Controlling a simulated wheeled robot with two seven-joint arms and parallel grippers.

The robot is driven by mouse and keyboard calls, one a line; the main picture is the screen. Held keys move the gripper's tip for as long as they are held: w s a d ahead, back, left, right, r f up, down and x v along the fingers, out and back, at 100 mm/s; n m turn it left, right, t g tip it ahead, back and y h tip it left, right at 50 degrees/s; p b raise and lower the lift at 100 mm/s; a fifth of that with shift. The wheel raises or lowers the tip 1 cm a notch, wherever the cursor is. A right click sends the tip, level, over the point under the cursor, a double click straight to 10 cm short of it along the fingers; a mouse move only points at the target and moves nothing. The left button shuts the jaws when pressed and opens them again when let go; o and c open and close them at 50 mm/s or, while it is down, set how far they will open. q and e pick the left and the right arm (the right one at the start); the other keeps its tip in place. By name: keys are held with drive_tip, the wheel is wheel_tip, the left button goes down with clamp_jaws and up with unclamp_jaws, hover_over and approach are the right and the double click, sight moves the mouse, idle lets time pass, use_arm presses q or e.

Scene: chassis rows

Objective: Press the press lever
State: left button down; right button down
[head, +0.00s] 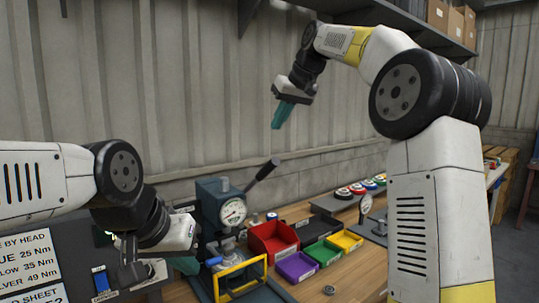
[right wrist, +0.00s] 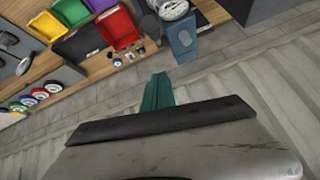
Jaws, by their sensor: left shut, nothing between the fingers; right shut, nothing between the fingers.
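The press (head: 222,215) stands on the bench, a dark blue-green body with a round white gauge and a yellow frame at its front. Its press lever (head: 262,174) slants up and to the right from the top, with a dark grip at its end. My right gripper (head: 281,116) is shut and empty, in the air above and to the right of the lever, pointing down. In the right wrist view its teal fingers (right wrist: 157,92) are together and the press (right wrist: 182,38) shows beyond them. My left gripper (head: 187,265) is shut, low at the left beside the press.
Red (head: 272,240), purple (head: 297,267), green (head: 322,251) and yellow (head: 345,240) bins sit on the bench right of the press. Several coloured round parts lie behind them. A sign board (head: 30,262) stands at the left. A shelf with boxes (head: 437,15) hangs at top right.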

drive_tip(key=x, duration=0.9)
drive_tip(key=shift+s+d+f, duration=0.4)
drive_tip(key=shift+s+f, duration=0.25)
drive_tip(key=shift+s, duration=0.2)
drive_tip(key=shift+s+d+f, duration=0.1)
drive_tip(key=shift+s+f, duration=0.4)
drive_tip(key=shift+f, duration=0.2)
drive_tip(key=shift+f, duration=0.1)
